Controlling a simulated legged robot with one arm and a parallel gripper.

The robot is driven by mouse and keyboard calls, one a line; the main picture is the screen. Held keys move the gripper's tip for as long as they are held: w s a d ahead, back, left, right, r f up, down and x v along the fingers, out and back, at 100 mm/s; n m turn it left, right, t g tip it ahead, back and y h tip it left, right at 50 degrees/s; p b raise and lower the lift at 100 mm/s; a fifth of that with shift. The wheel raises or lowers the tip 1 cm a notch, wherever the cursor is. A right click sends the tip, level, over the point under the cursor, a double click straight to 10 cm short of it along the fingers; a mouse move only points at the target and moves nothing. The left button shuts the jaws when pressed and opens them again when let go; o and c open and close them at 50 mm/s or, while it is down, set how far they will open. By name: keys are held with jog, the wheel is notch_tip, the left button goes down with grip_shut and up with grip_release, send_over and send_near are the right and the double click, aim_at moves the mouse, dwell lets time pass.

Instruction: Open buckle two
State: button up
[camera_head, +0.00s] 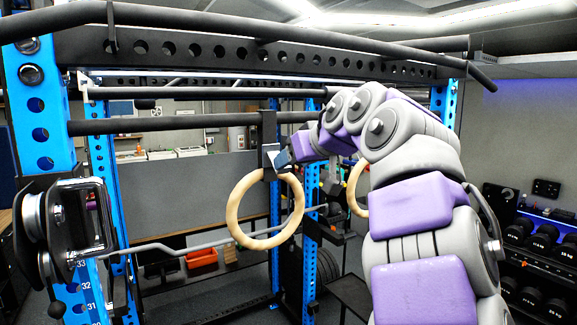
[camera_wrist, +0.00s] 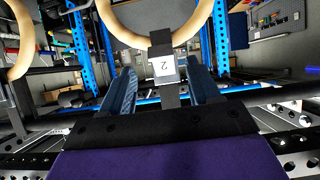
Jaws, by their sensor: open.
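Buckle two (camera_wrist: 161,50) is a dark buckle on a black strap, with a white label (camera_wrist: 164,69) reading an upside-down "2" in the wrist view. The strap holds a wooden gym ring (camera_wrist: 150,35). In the head view the buckle (camera_head: 268,150) hangs below the pull-up bar, above the ring (camera_head: 233,213), partly covered by my gripper (camera_head: 280,160). In the wrist view my gripper (camera_wrist: 161,72) is open, with one blue finger on each side of the buckle and strap. I see gaps beside the label; I cannot tell whether either finger touches.
A second wooden ring (camera_head: 356,190) hangs behind my arm, also at the left in the wrist view (camera_wrist: 15,45). Blue rack posts (camera_head: 110,210) and black bars (camera_head: 180,123) surround the area. A pulley bracket (camera_head: 70,225) stands at left, dumbbells (camera_head: 540,240) at right.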

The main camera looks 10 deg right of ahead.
jog(key=v, duration=1.3)
jog(key=shift+s, duration=0.1)
jog(key=shift+r, duration=0.1)
